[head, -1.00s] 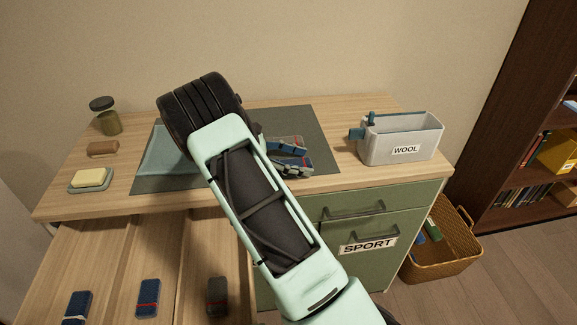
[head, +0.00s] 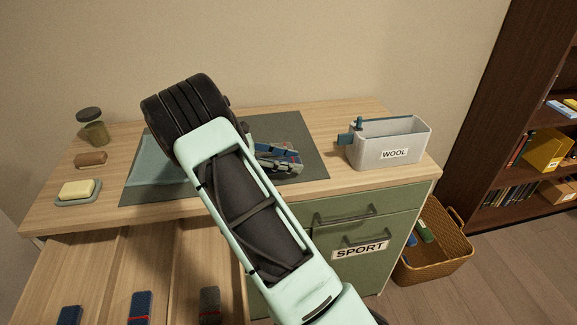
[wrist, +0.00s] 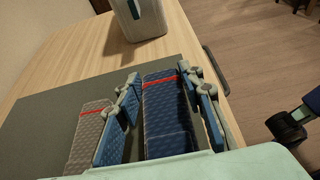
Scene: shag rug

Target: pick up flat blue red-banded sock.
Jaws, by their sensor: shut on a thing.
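The flat blue sock with a red band (wrist: 166,112) lies between the two fingers of my gripper (wrist: 160,78) in the wrist view. The fingers are shut on its long sides, and its red-banded end points away from my wrist. I cannot tell whether it is clear of the dark mat (wrist: 40,135). In the head view my gripper (head: 277,160) is low over the mat's right part, and the arm and fingers hide most of the sock. A grey sock with a red band (wrist: 88,138) lies on the mat just left of the left finger.
A white bin labelled WOOL (head: 394,155) stands at the right of the desk top. A soap on a dish (head: 78,190), a brown block (head: 90,159) and a jar (head: 95,130) are at the left. An open drawer below holds several socks. A wicker basket (head: 435,265) stands on the floor.

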